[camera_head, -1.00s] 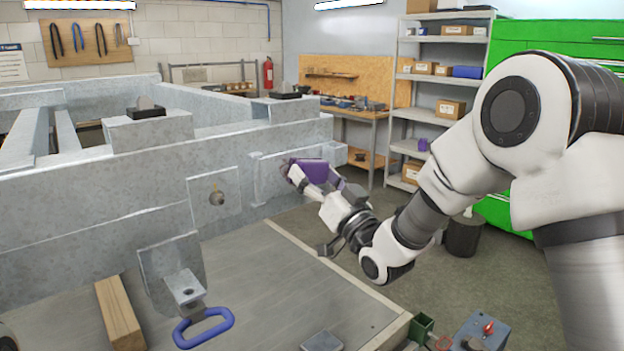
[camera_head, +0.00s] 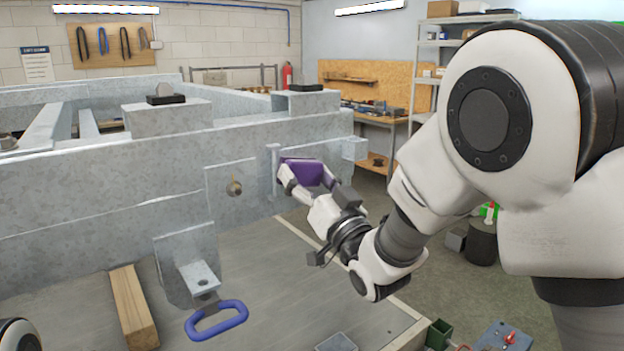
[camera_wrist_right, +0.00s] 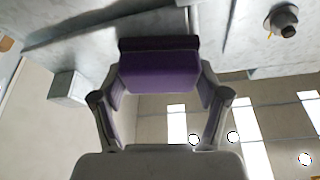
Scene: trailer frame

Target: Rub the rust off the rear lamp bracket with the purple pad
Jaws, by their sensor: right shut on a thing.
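My right gripper (camera_head: 299,184) is shut on the purple pad (camera_head: 308,171). It holds the pad at the right end of the galvanised trailer frame, over a flat grey bracket (camera_head: 273,160) that looks like the rear lamp bracket. The pad and gripper hide much of the bracket, and I see no clear rust on what shows. In the right wrist view, the purple pad (camera_wrist_right: 160,72) sits between both fingers, its dark far edge at or very near grey metal. Contact cannot be told for sure. My left gripper is out of view.
A stud (camera_head: 234,187) sticks out of a plate left of the pad. An angle bracket (camera_head: 190,262) with a blue loop (camera_head: 217,320) projects lower left, near a wooden block (camera_head: 133,308). The grey floor board right of these is mostly clear.

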